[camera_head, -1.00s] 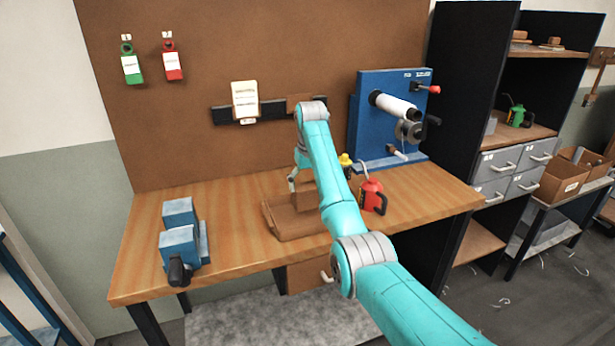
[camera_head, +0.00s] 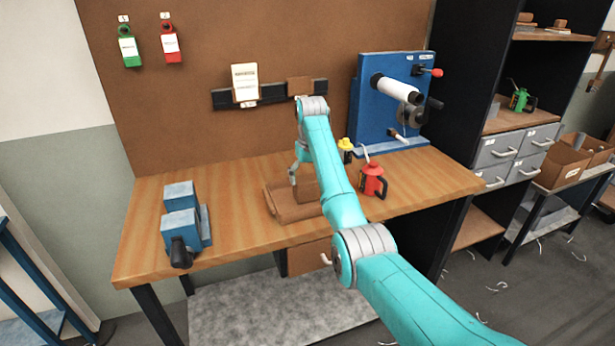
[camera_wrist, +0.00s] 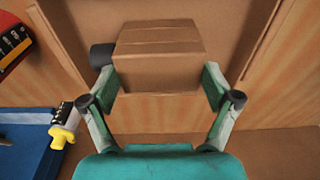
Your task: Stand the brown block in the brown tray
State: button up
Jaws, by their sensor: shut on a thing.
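The brown block (camera_wrist: 158,58) is between the two fingertips of my gripper (camera_wrist: 157,86) in the wrist view, and my gripper is shut on it. In the head view the block (camera_head: 307,191) is partly hidden by my arm, with my gripper (camera_head: 297,176) just above and beside it. The brown tray (camera_head: 288,213) lies on the bench beneath the block, its right part hidden by my arm. Its brown wall (camera_wrist: 258,45) shows beside the block in the wrist view. I cannot tell whether the block touches the tray floor.
A red can (camera_head: 372,181) and a yellow-topped bottle (camera_head: 345,146) stand close to the right of my arm. The blue loom unit (camera_head: 372,110) stands behind them. A blue-grey vise-like fixture (camera_head: 183,222) is on the left. The bench between fixture and tray is clear.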

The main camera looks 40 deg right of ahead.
jog(key=shift+f, duration=0.25)
jog(key=o, duration=1.6)
jog(key=shift+c, duration=0.2)
jog(key=shift+f, duration=0.1)
